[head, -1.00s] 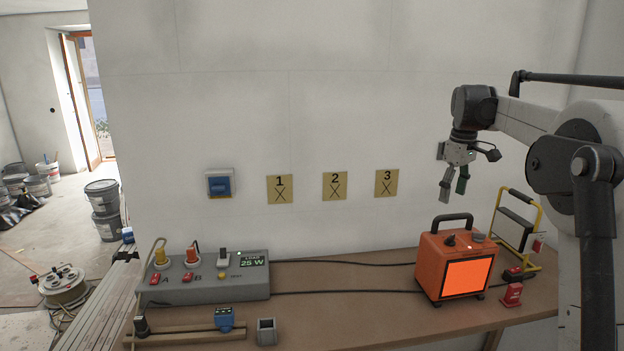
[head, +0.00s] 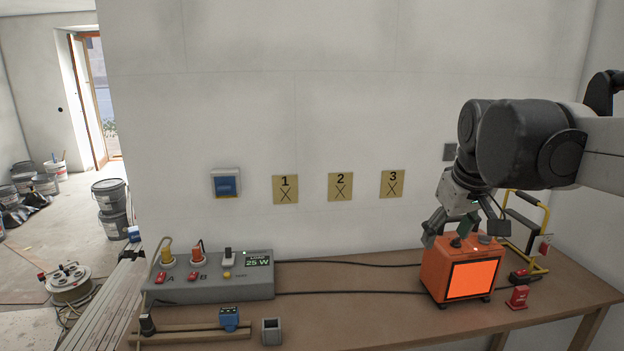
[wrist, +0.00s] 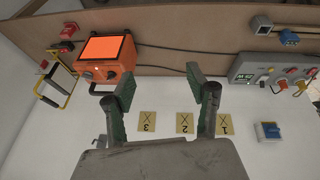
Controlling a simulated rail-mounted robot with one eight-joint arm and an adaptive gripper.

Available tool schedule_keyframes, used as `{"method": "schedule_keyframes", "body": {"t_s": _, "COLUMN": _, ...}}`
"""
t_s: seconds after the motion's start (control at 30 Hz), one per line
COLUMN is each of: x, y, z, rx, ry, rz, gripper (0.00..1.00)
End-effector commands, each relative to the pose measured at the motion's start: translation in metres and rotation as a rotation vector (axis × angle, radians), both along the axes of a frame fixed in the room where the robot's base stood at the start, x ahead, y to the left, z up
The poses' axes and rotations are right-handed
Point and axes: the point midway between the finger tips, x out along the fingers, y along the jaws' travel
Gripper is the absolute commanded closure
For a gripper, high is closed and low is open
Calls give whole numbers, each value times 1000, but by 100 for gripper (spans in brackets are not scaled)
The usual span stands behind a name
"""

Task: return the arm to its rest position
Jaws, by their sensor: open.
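My gripper (head: 449,230) is open and empty, at the right of the head view, in front of the orange heater-like box (head: 437,268) and overlapping its top in the picture. I cannot tell whether it touches the box. The orange box (wrist: 122,54) shows there to the left of the fingers.
Cables cross the bench. Numbered cards (head: 340,187) and a blue switch (head: 226,184) are on the wall.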

Motion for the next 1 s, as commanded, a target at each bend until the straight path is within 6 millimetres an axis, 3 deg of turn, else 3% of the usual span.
{"method": "schedule_keyframes", "body": {"t_s": 0.03, "x": -16, "y": 6, "z": -6, "rx": 6, "ry": -16, "rz": -11, "gripper": 48}}
{"method": "schedule_keyframes", "body": {"t_s": 0.3, "x": -87, "y": 30, "z": -44, "rx": 56, "ry": -104, "rz": -87, "gripper": 48}}
{"method": "schedule_keyframes", "body": {"t_s": 0.6, "x": -154, "y": 49, "z": -99, "rx": 123, "ry": -193, "rz": -162, "gripper": 48}}
{"method": "schedule_keyframes", "body": {"t_s": 0.8, "x": -175, "y": 54, "z": -121, "rx": 150, "ry": -224, "rz": -188, "gripper": 48}}
{"method": "schedule_keyframes", "body": {"t_s": 1.0, "x": -178, "y": 55, "z": -125, "rx": 155, "ry": -230, "rz": -194, "gripper": 48}}
